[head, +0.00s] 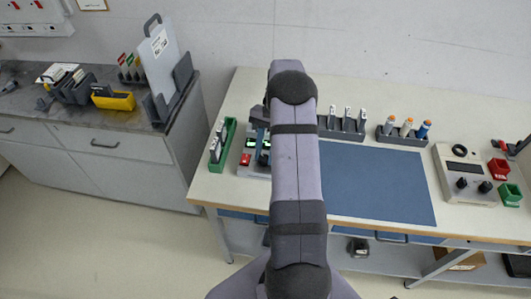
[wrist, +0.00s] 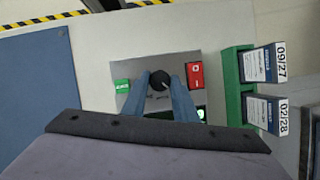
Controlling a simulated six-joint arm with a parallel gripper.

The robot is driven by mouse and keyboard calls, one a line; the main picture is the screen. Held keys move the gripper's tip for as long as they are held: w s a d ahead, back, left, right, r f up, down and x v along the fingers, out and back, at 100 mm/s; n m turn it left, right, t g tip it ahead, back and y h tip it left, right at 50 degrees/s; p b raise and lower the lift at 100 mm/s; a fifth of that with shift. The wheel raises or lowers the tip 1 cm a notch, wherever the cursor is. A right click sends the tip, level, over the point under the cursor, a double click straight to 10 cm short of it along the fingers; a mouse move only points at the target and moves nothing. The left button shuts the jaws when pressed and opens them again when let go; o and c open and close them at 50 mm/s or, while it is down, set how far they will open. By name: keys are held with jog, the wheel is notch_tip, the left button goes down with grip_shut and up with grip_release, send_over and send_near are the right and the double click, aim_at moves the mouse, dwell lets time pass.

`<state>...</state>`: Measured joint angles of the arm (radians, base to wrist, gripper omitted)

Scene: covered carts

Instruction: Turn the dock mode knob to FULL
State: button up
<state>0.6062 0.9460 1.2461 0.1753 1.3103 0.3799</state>
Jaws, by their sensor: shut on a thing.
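The dock mode knob (wrist: 158,80) is a round black knob with a thin light mark, on a grey panel (wrist: 152,66) in the wrist view. My gripper (wrist: 160,82) has its two blue-grey fingers on either side of the knob and is shut on it. The panel also carries a green button (wrist: 122,86), a red switch (wrist: 195,75) and a small lit green display (wrist: 201,112). I cannot read the knob's mode labels. In the head view my arm hides much of the panel; its red switch (head: 245,159) shows left of the arm.
A green rack (wrist: 233,85) with labelled cartridges stands beside the panel. A blue mat (head: 380,185) lies right of my arm, with dark holders of vials (head: 405,132) behind it. A grey box with two knobs (head: 465,170) sits at the far right.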

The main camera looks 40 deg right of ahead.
jog(key=shift+w+n, duration=0.1)
jog(key=shift+n, duration=0.4)
jog(key=o, duration=1.1)
jog(key=shift+c, duration=0.2)
jog(key=shift+r, duration=0.1)
jog(key=shift+w+d+r+b, duration=0.2)
jog(key=shift+d+r+b, duration=0.1)
jog(key=shift+r+b, duration=0.3)
jog(key=shift+b+v, duration=0.8)
jog(key=shift+v, duration=2.15)
jog(key=shift+a, duration=0.15)
